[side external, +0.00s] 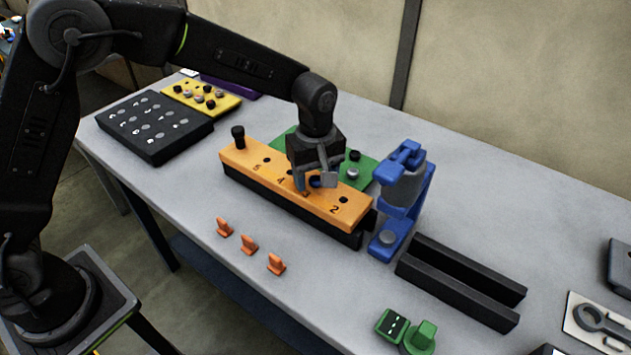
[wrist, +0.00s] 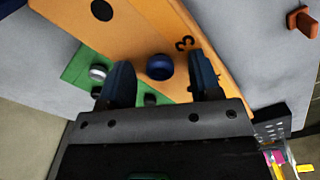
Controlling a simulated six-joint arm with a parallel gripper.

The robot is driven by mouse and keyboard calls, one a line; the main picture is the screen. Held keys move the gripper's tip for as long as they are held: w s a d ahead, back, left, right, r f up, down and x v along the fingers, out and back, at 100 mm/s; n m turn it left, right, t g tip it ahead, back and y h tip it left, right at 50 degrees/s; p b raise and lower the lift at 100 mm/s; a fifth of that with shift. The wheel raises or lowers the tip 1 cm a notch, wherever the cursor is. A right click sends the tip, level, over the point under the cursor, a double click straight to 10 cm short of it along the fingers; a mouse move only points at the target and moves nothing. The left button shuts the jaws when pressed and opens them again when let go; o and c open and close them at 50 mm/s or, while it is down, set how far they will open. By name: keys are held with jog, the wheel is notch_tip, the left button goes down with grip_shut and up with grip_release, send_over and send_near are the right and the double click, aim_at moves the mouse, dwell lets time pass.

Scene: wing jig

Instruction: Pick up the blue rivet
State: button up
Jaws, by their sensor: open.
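The blue rivet (wrist: 160,67) sits at the orange jig bar, near the printed 3, and shows as a round dark blue head. In the side view the blue rivet (side external: 315,182) is partly hidden by my gripper. My gripper (side external: 314,184) is open, pointing down over the orange bar (side external: 260,180). In the wrist view the fingers of my gripper (wrist: 161,76) stand on either side of the rivet, with a gap visible at each side. Contact cannot be seen.
A green plate (side external: 362,165) with studs lies behind the bar. A blue clamp stand (side external: 405,195) is close on the right. A black peg (side external: 238,137) stands at the bar's left end. Orange clips (side external: 248,245) lie in front, and a black channel (side external: 460,280) lies right.

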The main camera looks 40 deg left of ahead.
aim_at(316, 178)
jog(key=c, duration=1)
jog(key=shift+r, duration=0.65)
notch_tip(316, 178, up, 3)
jog(key=shift+f, duration=0.2)
jog(key=s+a+r, duration=0.1)
jog(key=a+r, duration=0.6)
jog(key=a, duration=0.4)
jog(key=shift+s+a, duration=0.3)
jog(key=shift+s, duration=0.1)
